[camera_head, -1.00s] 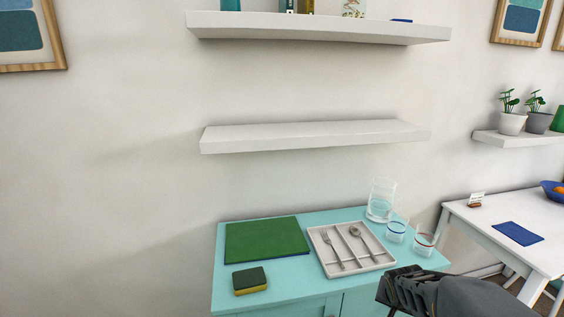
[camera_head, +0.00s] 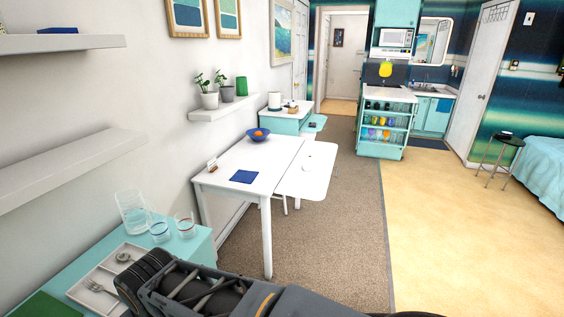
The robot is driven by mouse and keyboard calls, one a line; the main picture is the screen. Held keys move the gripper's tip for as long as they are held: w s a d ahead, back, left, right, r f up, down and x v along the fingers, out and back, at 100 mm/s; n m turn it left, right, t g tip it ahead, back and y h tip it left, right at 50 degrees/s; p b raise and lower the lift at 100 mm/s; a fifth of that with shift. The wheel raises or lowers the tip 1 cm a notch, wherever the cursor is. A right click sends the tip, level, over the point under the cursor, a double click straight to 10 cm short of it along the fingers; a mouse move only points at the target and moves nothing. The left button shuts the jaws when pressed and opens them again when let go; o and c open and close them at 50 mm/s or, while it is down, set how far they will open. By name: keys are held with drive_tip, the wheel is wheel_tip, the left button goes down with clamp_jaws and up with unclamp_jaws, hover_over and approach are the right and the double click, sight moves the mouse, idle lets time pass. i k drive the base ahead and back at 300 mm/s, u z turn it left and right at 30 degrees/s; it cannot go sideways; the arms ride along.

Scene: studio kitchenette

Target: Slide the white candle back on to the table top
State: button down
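The white table (camera_head: 226,170) stands left of the middle, against the wall. A rounded white surface (camera_head: 318,176) adjoins its right side. Tiny marks show on that surface, white on white, and I cannot tell whether one of them is the white candle. A white cylinder (camera_head: 274,101) stands on the teal cabinet beyond the table; I cannot tell whether it is a candle. My gripper (camera_head: 145,278) is low in front, over the near teal cabinet and well short of the table. Its fingers are seen edge-on, and I cannot make out a gap or anything held.
On the table are a blue bowl (camera_head: 258,135) with orange fruit, a blue napkin (camera_head: 244,177) and a small card stand (camera_head: 212,164). A cutlery tray (camera_head: 78,293), a pitcher (camera_head: 132,212) and glasses stand by my gripper. Carpet (camera_head: 340,230) right of the table is clear.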

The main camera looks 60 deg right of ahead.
sight(308, 164)
drive_tip(key=z, duration=2.7)
drive_tip(key=i, duration=1.85)
drive_tip(key=u, duration=0.65)
drive_tip(key=i, duration=0.55)
drive_tip(key=u, duration=0.4)
